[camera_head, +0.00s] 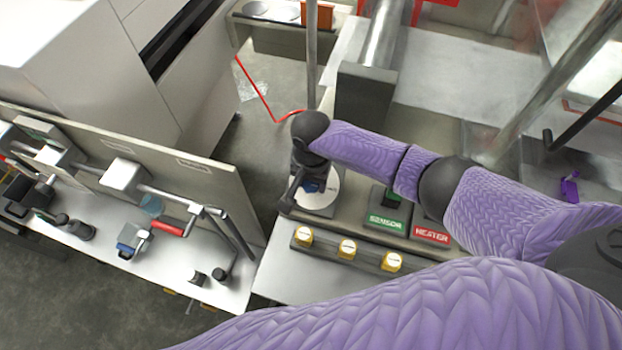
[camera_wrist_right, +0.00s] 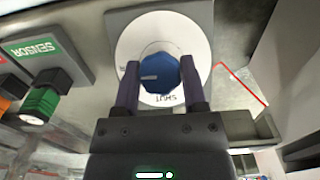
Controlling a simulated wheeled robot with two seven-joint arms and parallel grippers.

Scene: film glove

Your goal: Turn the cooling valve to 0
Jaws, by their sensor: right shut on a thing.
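The cooling valve is a blue faceted knob (camera_wrist_right: 160,73) on a round white dial (camera_wrist_right: 140,38). A white mark on the knob points left in the wrist view. The word SHUT reads upside down just below the knob. My right gripper (camera_wrist_right: 161,84) has one finger on each side of the knob and is shut on it. In the head view my right gripper (camera_head: 306,184) hides most of the knob, and part of the white dial (camera_head: 322,200) shows beside it. My left gripper is not in view.
A green SENSOR block (camera_head: 386,220) and a red HEATER block (camera_head: 431,233) stand right of the dial. Several yellow-capped knobs (camera_head: 347,248) line the front strip. A bench (camera_head: 170,262) with pipes and clamps stands at the left. A vertical metal pole (camera_head: 311,60) rises behind the gripper.

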